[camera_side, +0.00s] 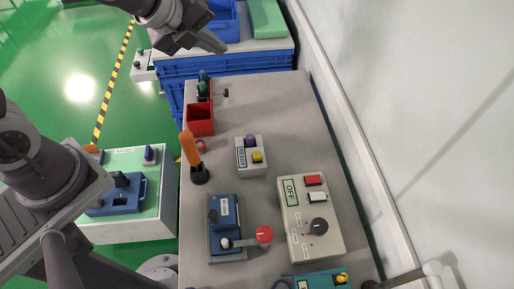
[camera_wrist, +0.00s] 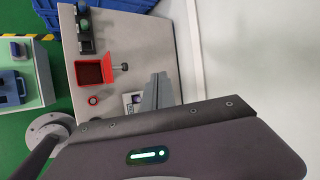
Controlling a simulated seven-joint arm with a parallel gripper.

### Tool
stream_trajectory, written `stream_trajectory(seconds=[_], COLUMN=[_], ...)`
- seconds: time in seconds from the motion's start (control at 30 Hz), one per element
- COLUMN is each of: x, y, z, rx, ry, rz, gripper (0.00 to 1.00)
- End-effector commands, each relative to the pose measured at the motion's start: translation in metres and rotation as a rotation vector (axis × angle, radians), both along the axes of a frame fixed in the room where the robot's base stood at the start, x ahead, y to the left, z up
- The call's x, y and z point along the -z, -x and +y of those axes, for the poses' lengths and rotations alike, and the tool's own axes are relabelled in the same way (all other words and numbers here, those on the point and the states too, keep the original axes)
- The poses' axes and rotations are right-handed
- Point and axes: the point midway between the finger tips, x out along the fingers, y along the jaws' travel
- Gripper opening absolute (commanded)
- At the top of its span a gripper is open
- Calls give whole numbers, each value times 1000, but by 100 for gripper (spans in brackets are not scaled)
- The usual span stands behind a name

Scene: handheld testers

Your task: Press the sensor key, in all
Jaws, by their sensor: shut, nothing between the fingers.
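My gripper (camera_side: 220,47) is shut and empty, raised above the far end of the grey table in the side view. Its closed fingers (camera_wrist: 160,90) also show in the wrist view. A small white tester (camera_side: 243,168) with a display reading READY, a purple button (camera_side: 250,141) and a yellow button (camera_side: 257,157) lies mid-table. The fingers partly hide this white tester (camera_wrist: 128,99) in the wrist view. A larger beige tester (camera_side: 300,244) has a display reading OFF, a red key (camera_side: 313,180), a white key (camera_side: 317,197) and a black knob (camera_side: 319,226). I cannot read which key is the sensor one.
A red bin (camera_side: 200,128), an orange-handled tool (camera_side: 190,148) standing upright, a blue box (camera_side: 214,242) with a red-knobbed lever (camera_side: 264,235) and a teal device (camera_side: 312,281) share the table (camera_side: 283,115). A white wall runs along the right. Blue crates (camera_side: 262,62) stand behind.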

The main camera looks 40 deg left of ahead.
Motion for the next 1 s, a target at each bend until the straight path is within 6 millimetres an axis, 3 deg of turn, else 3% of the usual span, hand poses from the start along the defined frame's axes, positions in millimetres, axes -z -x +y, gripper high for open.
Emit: stream_trajectory(seconds=[0.1,0.2,0.4,0.6,0.87,1.0], x=[46,80,118,125,126,136], y=[-10,-5,20,29,29,30], z=[-36,-67,-108,-118,-118,-117], rx=[404,721,1123,1226,1223,1222], ry=[-112,-160,-164,-156,-157,-154], rz=[-15,-63,-175,-222,-221,-216], gripper=[0,0,0,0,0,0])
